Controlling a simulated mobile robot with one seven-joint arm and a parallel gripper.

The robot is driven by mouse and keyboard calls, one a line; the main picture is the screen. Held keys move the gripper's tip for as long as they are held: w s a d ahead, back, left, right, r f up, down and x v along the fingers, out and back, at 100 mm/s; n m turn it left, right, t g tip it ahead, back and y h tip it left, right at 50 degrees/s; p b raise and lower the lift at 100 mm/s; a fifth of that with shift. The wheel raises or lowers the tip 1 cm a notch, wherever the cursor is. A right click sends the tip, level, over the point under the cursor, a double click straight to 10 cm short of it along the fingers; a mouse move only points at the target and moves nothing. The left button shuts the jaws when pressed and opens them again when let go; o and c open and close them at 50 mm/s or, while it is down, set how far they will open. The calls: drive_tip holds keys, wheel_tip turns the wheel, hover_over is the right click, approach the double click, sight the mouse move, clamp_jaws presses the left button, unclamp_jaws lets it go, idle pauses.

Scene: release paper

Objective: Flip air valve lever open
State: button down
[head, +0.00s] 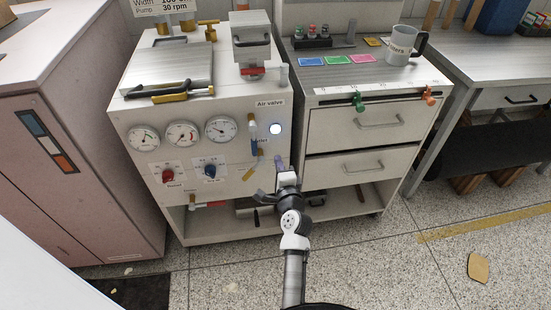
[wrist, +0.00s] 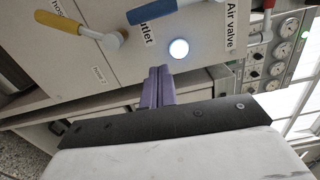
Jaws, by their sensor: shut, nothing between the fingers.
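The Air valve label (head: 269,103) is on the upper right of the white cabinet front. Below it is a blue-handled lever (head: 254,146), which also shows at the top edge of the wrist view (wrist: 165,10), partly cut off, between the outlet and Air valve labels. A yellow-handled lever (wrist: 75,25) is to its left there, by the hose labels. My gripper (head: 280,163) is in front of the cabinet, below and right of the blue lever. Its purple fingers (wrist: 158,86) are together and empty, apart from the levers.
A round light (head: 275,129) glows beside the levers. A drawer unit (head: 345,130) with green and orange clamps stands to the right. The floor in front is mostly clear.

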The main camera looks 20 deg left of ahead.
drive_tip(key=b+v, duration=0.1)
drive_tip(key=v, duration=0.5)
drive_tip(key=shift+s, duration=0.15)
